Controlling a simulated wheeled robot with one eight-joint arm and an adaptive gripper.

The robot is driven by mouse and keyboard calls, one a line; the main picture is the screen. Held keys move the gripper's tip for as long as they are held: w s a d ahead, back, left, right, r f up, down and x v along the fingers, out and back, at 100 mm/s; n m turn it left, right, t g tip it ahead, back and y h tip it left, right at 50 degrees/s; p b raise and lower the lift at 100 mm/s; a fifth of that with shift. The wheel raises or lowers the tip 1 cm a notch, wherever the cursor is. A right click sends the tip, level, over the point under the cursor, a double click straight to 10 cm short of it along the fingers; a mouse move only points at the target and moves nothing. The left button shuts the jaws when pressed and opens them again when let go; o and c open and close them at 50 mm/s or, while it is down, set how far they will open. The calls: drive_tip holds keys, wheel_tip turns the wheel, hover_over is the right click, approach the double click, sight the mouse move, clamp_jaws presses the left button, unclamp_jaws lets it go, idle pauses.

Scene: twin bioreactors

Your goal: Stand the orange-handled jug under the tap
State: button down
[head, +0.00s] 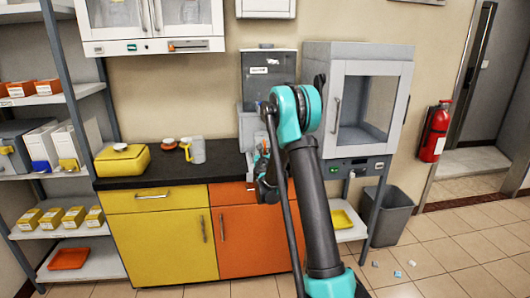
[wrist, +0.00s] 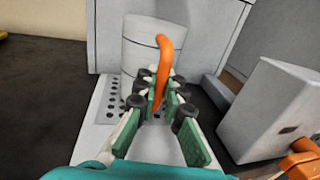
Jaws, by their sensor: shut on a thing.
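My gripper (wrist: 160,92) is shut on the orange handle (wrist: 163,62) of a white jug (wrist: 144,48). The jug looks upright over a pale plate with holes (wrist: 109,108), against a grey housing. Whether its base touches the plate is hidden by my fingers. The tap itself is not visible in the wrist view. In the head view the grey dispenser (head: 268,68) stands at the back of the dark counter, and my arm covers the jug and most of my gripper.
A grey jug with a yellow handle (head: 197,151) stands left on the counter (head: 160,178), beside small bowls and a yellow box (head: 122,161). A white cabinet (head: 345,95) stands right of the dispenser. In the wrist view a pale block (wrist: 265,110) is close on the right.

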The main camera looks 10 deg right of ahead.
drive_tip(key=shift+f, duration=0.1)
drive_tip(key=c, duration=1.6)
unclamp_jaws()
